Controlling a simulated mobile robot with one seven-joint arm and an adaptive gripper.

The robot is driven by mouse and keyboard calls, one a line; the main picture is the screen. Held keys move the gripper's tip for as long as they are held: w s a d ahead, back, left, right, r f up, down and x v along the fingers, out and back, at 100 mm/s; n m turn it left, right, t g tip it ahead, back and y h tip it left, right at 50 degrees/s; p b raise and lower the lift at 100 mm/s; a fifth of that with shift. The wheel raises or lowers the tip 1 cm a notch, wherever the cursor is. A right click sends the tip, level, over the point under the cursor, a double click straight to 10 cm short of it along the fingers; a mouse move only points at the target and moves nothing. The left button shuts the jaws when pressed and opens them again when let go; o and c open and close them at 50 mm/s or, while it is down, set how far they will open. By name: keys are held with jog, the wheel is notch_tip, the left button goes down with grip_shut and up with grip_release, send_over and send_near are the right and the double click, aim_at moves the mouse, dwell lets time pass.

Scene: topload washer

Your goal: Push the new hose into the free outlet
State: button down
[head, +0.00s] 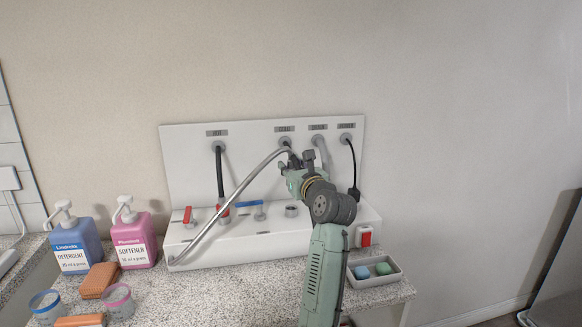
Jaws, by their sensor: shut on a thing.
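A long light-grey hose (238,195) runs from the left end of the white ledge up to the second wall fitting (285,142). My gripper (298,158) is at the upper end of this hose, in front of the back panel, and is shut on it. The fingers hide the grip, and I cannot tell whether the hose end touches the fitting. On the ledge, a valve with a blue handle (249,204) stands left of an open grey round outlet (291,210). A red-handled valve (188,215) stands further left.
A black hose (220,172) hangs from the left fitting; a black cord (352,165) hangs at right. A pale hose (322,153) drops behind my arm. Detergent (75,243) and softener (135,239) bottles stand left. A soap tray (374,281) sits right of my arm.

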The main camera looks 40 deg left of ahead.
jog(key=shift+d+n+g+y, duration=0.15)
jog(key=shift+n+g+y, duration=0.35)
jog(key=shift+n+g, duration=0.4)
jog(key=shift+f+b, duration=0.95)
jog(key=shift+f, duration=1.85)
jog(key=shift+p, duration=1)
jog(key=shift+f, duration=1.7)
jog(key=c, duration=1.5)
grip_release()
jog(key=o, duration=0.3)
jog(key=v, duration=1.2)
jog(key=shift+s, duration=0.1)
